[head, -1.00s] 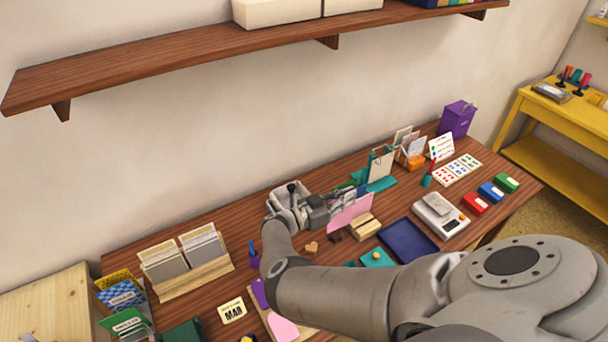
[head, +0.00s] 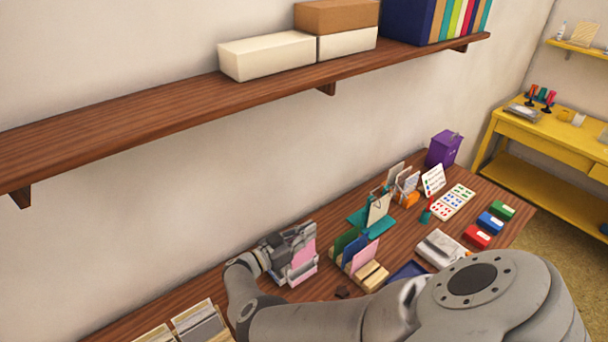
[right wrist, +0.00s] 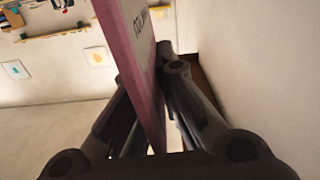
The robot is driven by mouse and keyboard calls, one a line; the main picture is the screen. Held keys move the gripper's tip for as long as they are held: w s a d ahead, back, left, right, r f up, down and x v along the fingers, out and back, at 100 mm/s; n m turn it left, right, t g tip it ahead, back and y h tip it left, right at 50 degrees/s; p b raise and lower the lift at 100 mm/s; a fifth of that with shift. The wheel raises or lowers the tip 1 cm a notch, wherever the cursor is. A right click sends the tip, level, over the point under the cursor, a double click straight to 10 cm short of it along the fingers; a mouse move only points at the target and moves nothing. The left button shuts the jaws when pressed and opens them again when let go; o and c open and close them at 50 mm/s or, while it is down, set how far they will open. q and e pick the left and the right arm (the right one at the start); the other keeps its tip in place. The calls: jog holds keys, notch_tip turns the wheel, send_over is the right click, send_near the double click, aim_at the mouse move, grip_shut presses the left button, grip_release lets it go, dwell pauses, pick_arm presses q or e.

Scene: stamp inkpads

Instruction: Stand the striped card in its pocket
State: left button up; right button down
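My right gripper (head: 283,246) is above the back of the wooden table, near the wall. It is shut on a pink card (head: 302,258), held roughly upright. In the right wrist view the card (right wrist: 140,50) stands between both fingers, its edge toward the camera, with dark lettering on one face. I cannot make out stripes on it. A pale holder (head: 303,273) shows below the card; whether the card is inside it or only in front or above, I cannot tell. My left gripper is not in view.
A wooden rack (head: 373,274) with green, blue and pink cards (head: 363,255) stands just right of the gripper. A teal stand (head: 369,221) is behind it. Card boxes (head: 198,325) are at lower left. A shelf (head: 150,115) runs along the wall above.

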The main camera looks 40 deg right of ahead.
aim_at(303, 249)
jog(key=shift+s+r, duration=0.1)
jog(key=shift+s, duration=0.2)
jog(key=shift+w+a, duration=0.1)
jog(key=shift+w+a+f, duration=0.1)
jog(key=shift+w+f, duration=0.05)
jog(key=shift+f, duration=0.15)
jog(key=shift+f+b, duration=0.9)
jog(key=shift+b, duration=0.1)
jog(key=shift+f+b, duration=0.3)
jog(key=shift+b, duration=0.05)
pick_arm(q)
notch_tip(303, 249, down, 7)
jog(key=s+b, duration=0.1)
jog(key=b, duration=0.3)
pick_arm(e)
jog(key=shift+f, duration=2.1)
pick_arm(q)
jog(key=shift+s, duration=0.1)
pick_arm(e)
jog(key=c, duration=2.2)
grip_release()
